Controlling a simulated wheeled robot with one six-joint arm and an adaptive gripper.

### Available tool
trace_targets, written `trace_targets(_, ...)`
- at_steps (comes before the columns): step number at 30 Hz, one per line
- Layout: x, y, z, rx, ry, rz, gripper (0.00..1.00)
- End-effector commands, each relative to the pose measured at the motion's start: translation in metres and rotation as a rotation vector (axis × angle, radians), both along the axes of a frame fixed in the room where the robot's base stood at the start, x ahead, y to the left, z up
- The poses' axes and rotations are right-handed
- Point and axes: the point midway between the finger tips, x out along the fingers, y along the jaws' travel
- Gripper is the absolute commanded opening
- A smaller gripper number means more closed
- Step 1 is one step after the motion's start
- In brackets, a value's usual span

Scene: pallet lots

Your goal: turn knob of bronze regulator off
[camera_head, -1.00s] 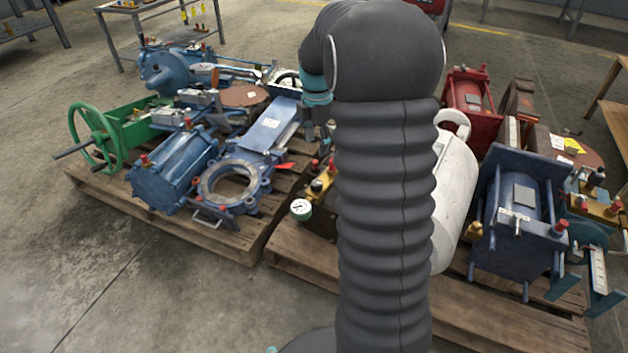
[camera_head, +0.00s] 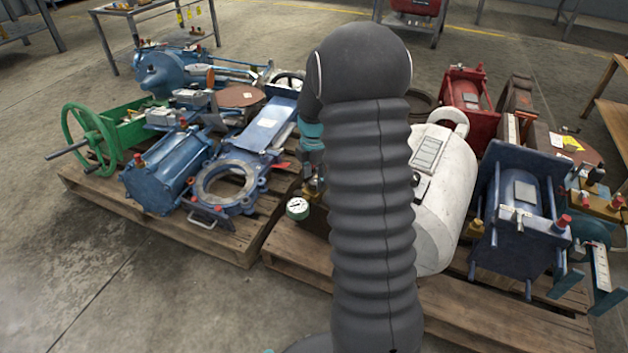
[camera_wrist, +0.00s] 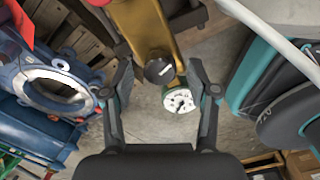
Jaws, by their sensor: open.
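The bronze regulator (camera_wrist: 142,22) is a brass-coloured block in the upper middle of the wrist view. Its black round knob (camera_wrist: 158,71) faces the camera with a small pale mark on it. A white dial gauge (camera_wrist: 180,101) sits just below the knob and also shows in the head view (camera_head: 297,208). My gripper (camera_wrist: 160,78) is open, with one finger on each side of the knob and visible gaps between. I cannot tell how close the fingertips are in depth. In the head view my arm hides most of the regulator.
A white tank (camera_head: 446,190) stands right of my arm on the pallet (camera_head: 470,315). A blue flanged valve (camera_head: 225,187) lies to the left, with a red tag (camera_wrist: 18,22) near my gripper. A blue boxed unit (camera_head: 520,230) stands farther right. Floor in front is clear.

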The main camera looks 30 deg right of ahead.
Motion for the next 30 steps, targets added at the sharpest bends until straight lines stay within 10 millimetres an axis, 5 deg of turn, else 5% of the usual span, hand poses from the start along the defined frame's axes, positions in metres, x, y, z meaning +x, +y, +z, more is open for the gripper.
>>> trace_targets(11, 0.0002, -0.0001, -0.0052, -0.001, -0.001, 0.0, 0.59)
trace_targets(18, 0.0002, -0.0001, -0.0051, -0.001, -0.001, 0.0, 0.02)
trace_targets(30, 0.0002, -0.0001, -0.0042, -0.001, -0.001, -0.055, 0.0)
